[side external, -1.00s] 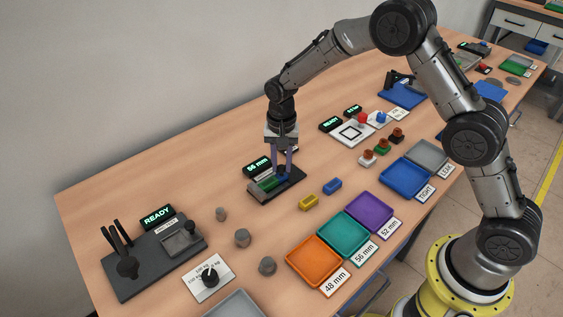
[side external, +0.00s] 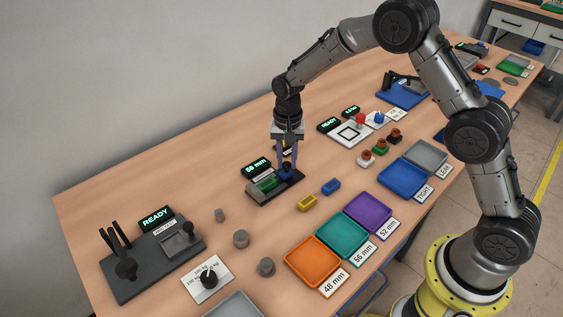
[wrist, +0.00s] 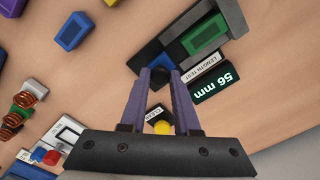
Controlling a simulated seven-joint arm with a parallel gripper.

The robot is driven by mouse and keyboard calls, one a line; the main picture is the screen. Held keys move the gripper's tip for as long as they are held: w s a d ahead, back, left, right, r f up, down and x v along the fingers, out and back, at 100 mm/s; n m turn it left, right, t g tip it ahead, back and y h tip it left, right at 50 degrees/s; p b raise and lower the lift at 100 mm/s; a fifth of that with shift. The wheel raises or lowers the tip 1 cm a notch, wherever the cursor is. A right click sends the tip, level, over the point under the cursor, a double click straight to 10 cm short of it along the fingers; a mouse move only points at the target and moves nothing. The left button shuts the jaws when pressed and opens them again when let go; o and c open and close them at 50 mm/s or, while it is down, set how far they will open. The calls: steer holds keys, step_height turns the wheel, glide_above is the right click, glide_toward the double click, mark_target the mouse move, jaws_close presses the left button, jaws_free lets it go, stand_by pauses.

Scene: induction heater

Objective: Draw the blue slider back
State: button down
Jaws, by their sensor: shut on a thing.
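The blue slider (side external: 286,175) sits at the right end of the dark length-test fixture (side external: 262,195), clear of the green block (side external: 266,184) lying in it. My gripper (side external: 287,167) points down and is shut on the slider's dark knob. In the wrist view, the purple fingers (wrist: 161,80) stand either side of the dark knob (wrist: 160,75), and the slider's blue body (wrist: 165,61) is partly hidden behind it. The green block also shows in the wrist view (wrist: 205,35).
The fixture's display (side external: 256,168) reads 56 mm. Yellow (side external: 307,203) and blue (side external: 331,186) blocks lie in front of the fixture. Orange (side external: 313,262), teal (side external: 342,234) and purple (side external: 369,211) trays stand nearer the front edge.

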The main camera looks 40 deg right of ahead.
mark_target(288, 163)
steer(key=c, duration=0.9)
jaws_free()
steer(key=shift+d+r, duration=0.1)
steer(key=shift+d, duration=0.2)
steer(key=shift+c, duration=0.2)
steer(key=o, duration=0.3)
steer(key=shift+a, duration=0.1)
step_height(288, 163, up, 14)
